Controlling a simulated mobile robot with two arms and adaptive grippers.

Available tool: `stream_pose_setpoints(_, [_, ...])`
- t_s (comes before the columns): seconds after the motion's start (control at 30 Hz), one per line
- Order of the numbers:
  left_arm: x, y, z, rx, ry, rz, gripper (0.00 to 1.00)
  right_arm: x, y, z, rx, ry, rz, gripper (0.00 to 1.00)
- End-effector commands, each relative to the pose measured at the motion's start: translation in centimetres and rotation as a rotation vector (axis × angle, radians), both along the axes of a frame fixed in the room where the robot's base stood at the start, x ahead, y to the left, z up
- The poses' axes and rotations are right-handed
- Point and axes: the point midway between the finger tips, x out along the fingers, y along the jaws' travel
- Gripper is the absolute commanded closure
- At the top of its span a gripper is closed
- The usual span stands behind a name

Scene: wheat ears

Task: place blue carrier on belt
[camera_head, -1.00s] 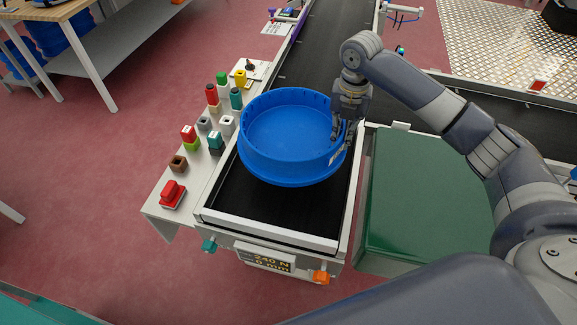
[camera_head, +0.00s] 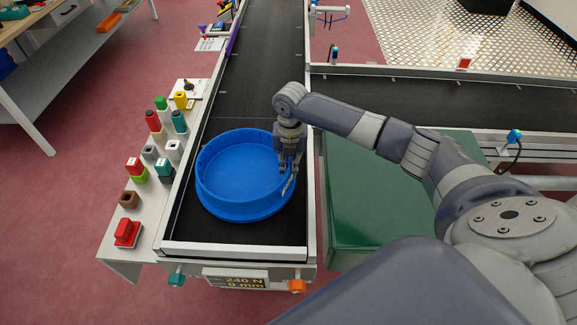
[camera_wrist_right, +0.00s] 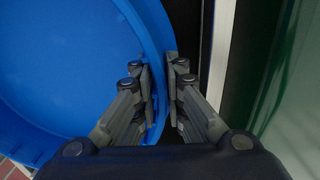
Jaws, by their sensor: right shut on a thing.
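The blue carrier (camera_head: 240,176), a round open tub, is at the near end of the black conveyor belt (camera_head: 190,225) in the head view. It looks upright and level; whether its base touches the belt I cannot tell. My right gripper (camera_head: 289,178) is shut on the carrier's right wall, one finger inside and one outside. In the right wrist view the gripper (camera_wrist_right: 160,85) straddles the wall of the carrier (camera_wrist_right: 70,70). The carrier is empty. My left gripper is not in view.
A side panel with a red button (camera_head: 127,232) and several coloured blocks runs along the belt's left side. A green box (camera_head: 370,200) stands right of the belt. A second belt (camera_head: 420,97) branches right. The belt beyond the carrier is clear.

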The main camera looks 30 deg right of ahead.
Motion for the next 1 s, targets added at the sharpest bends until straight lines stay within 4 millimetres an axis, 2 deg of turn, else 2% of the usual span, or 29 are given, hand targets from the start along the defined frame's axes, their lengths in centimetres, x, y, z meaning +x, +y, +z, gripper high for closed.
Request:
stream_pose_setpoints(0.37, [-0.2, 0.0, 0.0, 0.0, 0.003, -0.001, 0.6, 0.3, 0.1, -0.2, 0.005, -0.009, 0.0, 1.0])
stream_pose_setpoints(0.4, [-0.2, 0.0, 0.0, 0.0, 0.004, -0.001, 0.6, 0.1, 0.0, -0.5, 0.0, -0.004, 0.0, 0.82])
stream_pose_setpoints(0.47, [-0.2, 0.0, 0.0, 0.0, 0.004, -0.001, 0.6, 0.1, 0.0, -0.5, 0.001, -0.003, 0.0, 0.69])
stream_pose_setpoints(0.83, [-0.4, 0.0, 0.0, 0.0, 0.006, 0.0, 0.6, 0.1, 0.0, -0.2, 0.001, -0.004, 0.0, 0.69])
stream_pose_setpoints(1.0, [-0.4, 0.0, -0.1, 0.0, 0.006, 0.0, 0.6, 0.2, -0.1, 1.7, 0.001, -0.007, 0.0, 0.69])
